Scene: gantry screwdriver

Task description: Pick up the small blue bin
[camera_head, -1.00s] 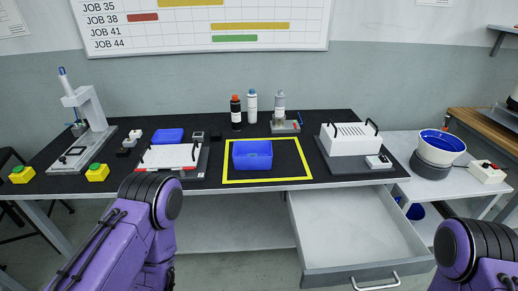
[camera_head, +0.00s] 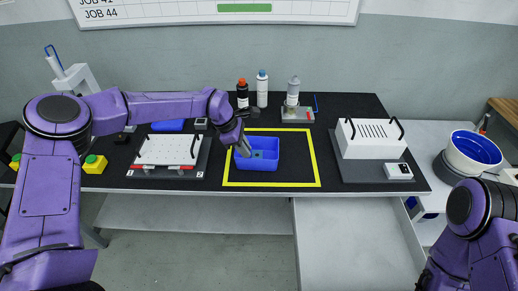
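The small blue bin (camera_head: 263,167) sits upright on the black mat, inside the yellow outlined square (camera_head: 272,185). A small dark and teal patch shows inside it. My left arm reaches in from the left, and my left gripper (camera_head: 243,149) points down at the bin's left wall. The fingertips overlap the rim in the picture. I cannot tell whether they touch it or how far apart they are. The bin's left rim is partly hidden by the gripper. My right gripper is out of view; only part of that arm shows at lower right.
A white fixture (camera_head: 167,150) stands left of the square and a white slotted box (camera_head: 368,140) right of it. Several bottles, one a white bottle (camera_head: 262,90), stand behind. Another blue bin (camera_head: 168,125) lies behind the left fixture. An open drawer (camera_head: 350,240) juts out below.

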